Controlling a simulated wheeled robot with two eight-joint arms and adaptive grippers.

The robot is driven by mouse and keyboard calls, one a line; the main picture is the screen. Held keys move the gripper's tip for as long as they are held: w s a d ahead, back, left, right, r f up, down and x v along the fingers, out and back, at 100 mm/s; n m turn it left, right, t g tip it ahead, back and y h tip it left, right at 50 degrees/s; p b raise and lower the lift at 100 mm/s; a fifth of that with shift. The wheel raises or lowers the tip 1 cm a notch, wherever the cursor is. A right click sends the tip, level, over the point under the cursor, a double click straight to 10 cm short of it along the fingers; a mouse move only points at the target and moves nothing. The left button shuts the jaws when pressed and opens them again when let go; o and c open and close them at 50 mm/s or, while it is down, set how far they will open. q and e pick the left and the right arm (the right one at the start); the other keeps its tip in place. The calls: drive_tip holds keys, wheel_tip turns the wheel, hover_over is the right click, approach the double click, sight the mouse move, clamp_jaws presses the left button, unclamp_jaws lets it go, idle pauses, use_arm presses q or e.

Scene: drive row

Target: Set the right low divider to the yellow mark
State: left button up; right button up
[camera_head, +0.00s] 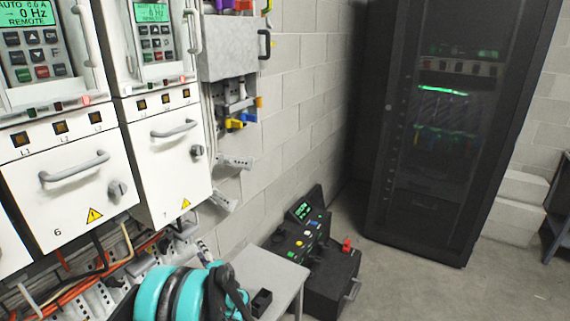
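I cannot pick out the right low divider or its yellow mark with certainty in this view. Two white drive cabinets, one marked 6 (65,175) and one marked 7 (168,165), stand at the left, each with a grey handle and a knob. Below them is an open space with orange cables and white perforated strips. My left gripper (236,294) is dark and shows at the bottom, beside the teal bands of my arm, above a grey table. Its fingers are partly hidden, and I cannot tell whether they are open. My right gripper is out of view.
The small grey table (268,270) carries a small black block (262,301). A black control console (303,230) and black box (331,283) stand behind it. A dark server rack (435,130) stands at the back right. Concrete floor is clear at the lower right.

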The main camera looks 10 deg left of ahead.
use_arm(q)
drive_tip(key=s+d+r+n+g+h, duration=0.1)
drive_tip(key=s+d+n+g+h, duration=0.1)
drive_tip(key=s+d, duration=0.4)
drive_tip(key=s+d+n+g+h, duration=0.1)
drive_tip(key=s+d+n+h, duration=0.3)
drive_tip(key=s, duration=1)
drive_tip(key=s+d+r+n+g+h, duration=0.1)
drive_tip(key=s+d+n+g+h, duration=0.1)
drive_tip(key=s+d+h, duration=0.4)
drive_tip(key=s+d, duration=0.3)
drive_tip(key=s, duration=0.1)
drive_tip(key=shift+s+d+r+n+g+h, duration=0.2)
drive_tip(key=shift+s+r+n+g+h, duration=0.1)
drive_tip(key=shift+n, duration=0.1)
drive_tip(key=shift+a, duration=0.1)
